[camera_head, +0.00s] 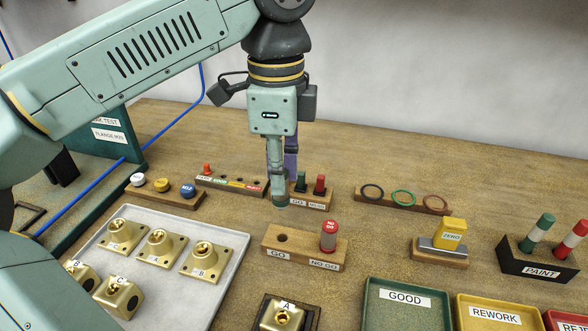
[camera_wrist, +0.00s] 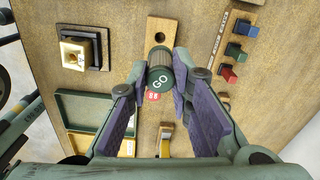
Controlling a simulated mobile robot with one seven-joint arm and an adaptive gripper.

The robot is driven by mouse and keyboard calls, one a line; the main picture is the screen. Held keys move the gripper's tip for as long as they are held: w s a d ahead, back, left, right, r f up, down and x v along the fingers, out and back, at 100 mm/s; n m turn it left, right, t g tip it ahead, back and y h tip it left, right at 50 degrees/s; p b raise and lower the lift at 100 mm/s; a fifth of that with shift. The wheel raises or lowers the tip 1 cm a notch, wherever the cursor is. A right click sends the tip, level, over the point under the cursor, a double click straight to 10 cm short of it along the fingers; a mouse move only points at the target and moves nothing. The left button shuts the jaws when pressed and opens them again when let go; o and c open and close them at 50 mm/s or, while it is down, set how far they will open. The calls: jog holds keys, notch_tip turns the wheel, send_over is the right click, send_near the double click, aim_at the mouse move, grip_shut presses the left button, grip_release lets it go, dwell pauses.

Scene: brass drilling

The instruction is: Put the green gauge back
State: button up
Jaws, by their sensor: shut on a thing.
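My gripper (camera_head: 284,196) is shut on the green gauge, whose cap marked GO (camera_wrist: 160,80) shows between the fingers in the wrist view. In the head view the fingers mostly hide it. The wooden gauge block (camera_head: 300,259) has an empty hole (camera_head: 282,237) above its GO label. The red NO GO gauge (camera_head: 329,236) stands upright in its right end. My gripper is above and behind the block's left end in the head view. In the wrist view the hole (camera_wrist: 159,37) shows just beyond the gauge's dark end.
A small block with a dark green and a red plug (camera_head: 320,185) stands behind. A tray (camera_head: 215,303) of brass parts lies left; a holder with a brass part (camera_head: 285,315) is in front. The yellow ZERO block (camera_head: 453,232) and green GOOD bin (camera_head: 405,315) are to the right.

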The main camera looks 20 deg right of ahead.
aim_at(281, 199)
jog(key=shift+f+b, duration=1.85)
jog(key=shift+f, duration=0.75)
